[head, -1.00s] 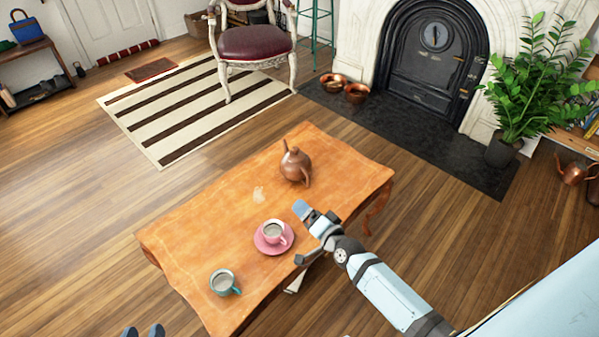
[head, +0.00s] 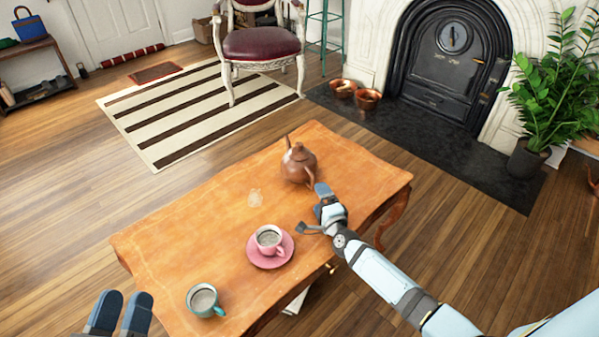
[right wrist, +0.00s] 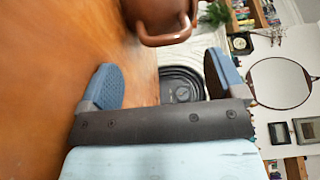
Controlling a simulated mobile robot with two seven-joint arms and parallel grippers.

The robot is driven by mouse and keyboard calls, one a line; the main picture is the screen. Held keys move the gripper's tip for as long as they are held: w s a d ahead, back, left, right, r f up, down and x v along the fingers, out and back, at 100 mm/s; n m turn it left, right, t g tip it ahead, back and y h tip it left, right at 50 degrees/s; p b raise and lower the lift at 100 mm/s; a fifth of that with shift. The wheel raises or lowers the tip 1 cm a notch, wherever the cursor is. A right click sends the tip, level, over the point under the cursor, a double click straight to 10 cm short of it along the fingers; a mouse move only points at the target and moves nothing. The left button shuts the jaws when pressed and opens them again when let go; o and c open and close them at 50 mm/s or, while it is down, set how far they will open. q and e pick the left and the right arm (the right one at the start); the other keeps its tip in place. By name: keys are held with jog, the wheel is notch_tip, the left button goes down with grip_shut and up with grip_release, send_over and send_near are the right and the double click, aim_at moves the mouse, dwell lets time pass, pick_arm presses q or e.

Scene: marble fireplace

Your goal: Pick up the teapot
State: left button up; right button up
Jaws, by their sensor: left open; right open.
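A brown teapot (head: 298,163) stands upright on the far part of the orange wooden table (head: 200,230). Its spout points to the far left and its handle faces my right gripper. My right gripper (head: 312,207) is open at the near side of the teapot, low over the table. In the right wrist view the teapot (right wrist: 160,14) shows at the top, its handle just beyond and between the open fingers (right wrist: 160,80), with nothing held. My left gripper (head: 120,312) is open and empty at the lower left, near the table's front left.
A pink cup on a pink saucer (head: 286,252) stands on the table left of my right arm. A teal cup (head: 204,299) stands at the near end. The table's far left part is bare. A potted plant (head: 548,110) and the fireplace (head: 450,60) are beyond.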

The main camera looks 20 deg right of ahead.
aim_at(312, 182)
jog(key=w, duration=0.2)
jog(key=w+b, duration=0.1)
jog(key=w, duration=0.1)
jog(key=w+b, duration=0.1)
jog(key=w, duration=0.1)
jog(key=shift+w+d, duration=0.2)
jog(key=shift+d, duration=0.05)
jog(key=shift+w+r, duration=0.15)
jog(key=shift+w, duration=0.2)
pick_arm(q)
notch_tip(312, 182, down, 3)
jog(key=shift+w+d+f+g, duration=0.1)
jog(key=shift+w+d+g, duration=0.05)
jog(key=shift+g, duration=0.55)
pick_arm(e)
jog(key=c, duration=1.4)
jog(key=shift+o, duration=0.2)
jog(key=shift+r, duration=0.2)
